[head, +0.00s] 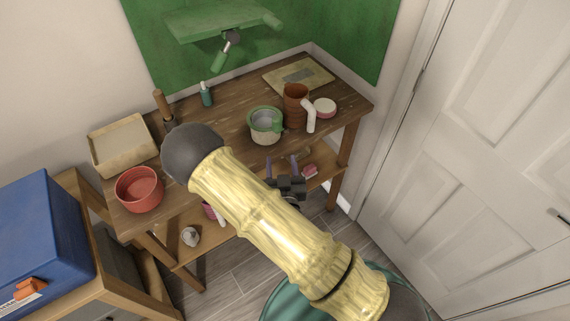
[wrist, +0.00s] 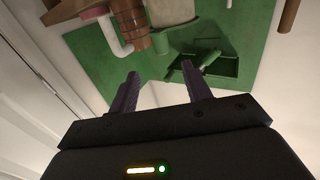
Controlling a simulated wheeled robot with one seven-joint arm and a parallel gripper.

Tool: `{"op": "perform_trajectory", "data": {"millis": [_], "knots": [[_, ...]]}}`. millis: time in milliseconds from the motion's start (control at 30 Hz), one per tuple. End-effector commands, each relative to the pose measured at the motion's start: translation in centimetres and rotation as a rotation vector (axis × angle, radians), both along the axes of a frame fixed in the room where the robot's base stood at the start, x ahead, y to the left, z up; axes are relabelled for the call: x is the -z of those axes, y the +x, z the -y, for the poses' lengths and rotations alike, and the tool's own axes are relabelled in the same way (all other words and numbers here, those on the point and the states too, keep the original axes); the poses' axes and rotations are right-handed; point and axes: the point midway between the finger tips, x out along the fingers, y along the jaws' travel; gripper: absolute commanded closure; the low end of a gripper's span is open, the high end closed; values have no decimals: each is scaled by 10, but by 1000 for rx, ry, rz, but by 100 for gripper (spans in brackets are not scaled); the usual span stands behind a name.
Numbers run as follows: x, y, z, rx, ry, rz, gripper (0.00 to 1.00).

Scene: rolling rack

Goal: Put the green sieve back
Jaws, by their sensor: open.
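The green sieve (head: 265,111), a green ring with a grey inside and a green side grip, sits on a pale pot (head: 264,134) on the wooden rack's top. I cannot tell how deep it sits in the pot. My gripper (head: 281,161) is open and empty, in front of the rack's front edge and below the sieve in the head picture. Its purple fingers are apart, with nothing between them, in the wrist view (wrist: 160,68).
A brown jug (head: 295,91) with a white spout and a red-white bowl (head: 324,104) stand right of the sieve. A red bowl (head: 139,194) and a beige tray (head: 112,151) stand left. A green wall shelf (head: 218,20) with a hanging tool is above. Small items lie on the lower shelf.

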Motion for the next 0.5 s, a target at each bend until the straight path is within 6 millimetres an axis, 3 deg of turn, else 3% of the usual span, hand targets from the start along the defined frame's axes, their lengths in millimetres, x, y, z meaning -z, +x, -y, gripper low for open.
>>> {"op": "perform_trajectory", "data": {"millis": [267,500], "knots": [[0,4,6,27,12,-27,51],[9,24,41,184,87,-269,51]]}}
